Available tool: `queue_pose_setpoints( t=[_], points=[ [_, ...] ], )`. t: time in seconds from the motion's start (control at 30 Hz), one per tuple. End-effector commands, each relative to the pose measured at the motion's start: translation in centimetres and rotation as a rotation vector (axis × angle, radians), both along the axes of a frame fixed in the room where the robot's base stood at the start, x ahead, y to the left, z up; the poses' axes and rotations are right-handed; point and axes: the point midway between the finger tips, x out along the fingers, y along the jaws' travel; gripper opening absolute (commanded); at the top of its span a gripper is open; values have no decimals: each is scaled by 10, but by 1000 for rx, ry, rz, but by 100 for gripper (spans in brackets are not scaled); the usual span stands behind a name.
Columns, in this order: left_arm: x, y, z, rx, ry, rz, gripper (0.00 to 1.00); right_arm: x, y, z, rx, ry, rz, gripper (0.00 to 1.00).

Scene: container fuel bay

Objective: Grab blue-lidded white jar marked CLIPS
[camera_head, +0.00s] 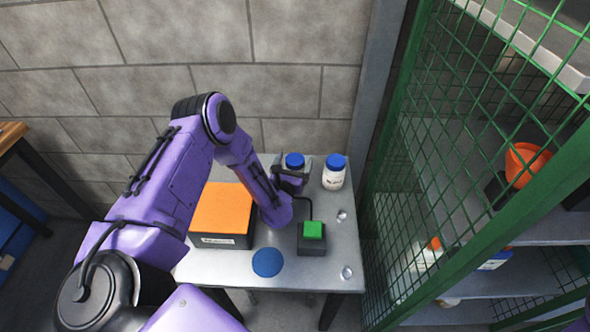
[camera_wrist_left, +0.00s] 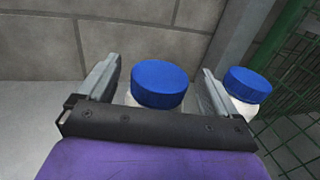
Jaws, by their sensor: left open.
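Two white jars with blue lids stand side by side at the back of the grey table. One jar (camera_head: 294,160) is between the fingers of my left gripper (camera_head: 293,172), which is open. In the left wrist view its lid (camera_wrist_left: 159,83) sits between the two fingers (camera_wrist_left: 158,90), with a gap visible on either side. The other jar (camera_head: 333,178) stands just to the right, outside the right finger, and also shows in the left wrist view (camera_wrist_left: 245,92). Its label has print too small to read. The first jar's label is hidden, so I cannot tell which is marked CLIPS.
An orange-topped box (camera_head: 222,210) is left of my forearm on the table (camera_head: 325,268). A green button on a black base (camera_head: 312,232), a blue disc (camera_head: 267,262) and small clear items lie nearer. A green mesh cage (camera_head: 440,150) stands right; a block wall is behind.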

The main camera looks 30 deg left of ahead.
Motion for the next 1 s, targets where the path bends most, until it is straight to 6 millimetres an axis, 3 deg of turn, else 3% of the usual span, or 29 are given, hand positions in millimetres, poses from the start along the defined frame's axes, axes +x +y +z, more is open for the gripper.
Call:
queue_pose_setpoints(
  t=[0.27,0.53,1.0],
  points=[
    [6,2,-1,0,1,0,93,0,0,1,0,0,0,0],
    [5,2,-1,0,1,0,7,0,0,1,0,0,0,0],
    [6,2,0,-1,0,0,5,0,0,0,0,0,0,0]
  ],
)
